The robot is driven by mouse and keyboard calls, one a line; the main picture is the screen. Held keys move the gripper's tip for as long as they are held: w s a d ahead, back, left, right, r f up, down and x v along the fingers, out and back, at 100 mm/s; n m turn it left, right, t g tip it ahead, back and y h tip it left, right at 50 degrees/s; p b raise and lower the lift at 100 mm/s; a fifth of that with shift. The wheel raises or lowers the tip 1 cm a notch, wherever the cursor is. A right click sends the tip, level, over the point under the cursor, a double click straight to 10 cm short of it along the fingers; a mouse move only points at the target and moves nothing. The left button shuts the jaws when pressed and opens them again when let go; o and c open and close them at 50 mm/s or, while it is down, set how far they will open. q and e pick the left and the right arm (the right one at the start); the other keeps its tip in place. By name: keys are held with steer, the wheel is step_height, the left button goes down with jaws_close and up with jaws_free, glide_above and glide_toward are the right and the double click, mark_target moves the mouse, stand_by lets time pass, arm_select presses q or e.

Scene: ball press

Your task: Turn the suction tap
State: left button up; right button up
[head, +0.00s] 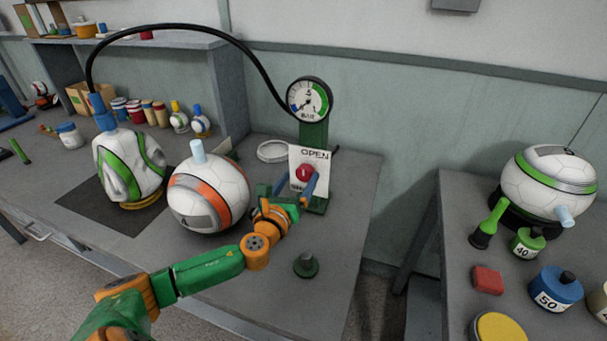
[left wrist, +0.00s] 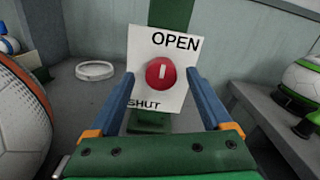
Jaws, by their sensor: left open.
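The suction tap is a red round knob (head: 304,173) on a white plate (head: 298,155) marked OPEN at the top and SHUT at the bottom. It stands on a green post under a round gauge (head: 309,99). In the left wrist view the knob (left wrist: 160,74) has a short pale upright mark on its face. My left gripper (head: 291,185) is open, its two blue fingers on either side of the knob. In the left wrist view the fingers (left wrist: 160,95) stand apart from the knob with gaps on both sides. My right gripper is not in view.
A black hose (head: 180,32) arches from the gauge to a dented green-striped ball (head: 130,163). An orange-striped ball (head: 208,192) stands close left of my left gripper. Another bench (head: 447,250) at right holds a ball and weights.

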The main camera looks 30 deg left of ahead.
mark_target(303, 175)
arm_select(q)
steer(key=x, duration=0.3)
steer(key=shift+w+f, duration=0.15)
steer(key=shift+w, duration=0.05)
steer(key=shift+s, duration=0.15)
steer(key=shift+c, duration=0.2)
steer(key=c, duration=0.3)
jaws_close()
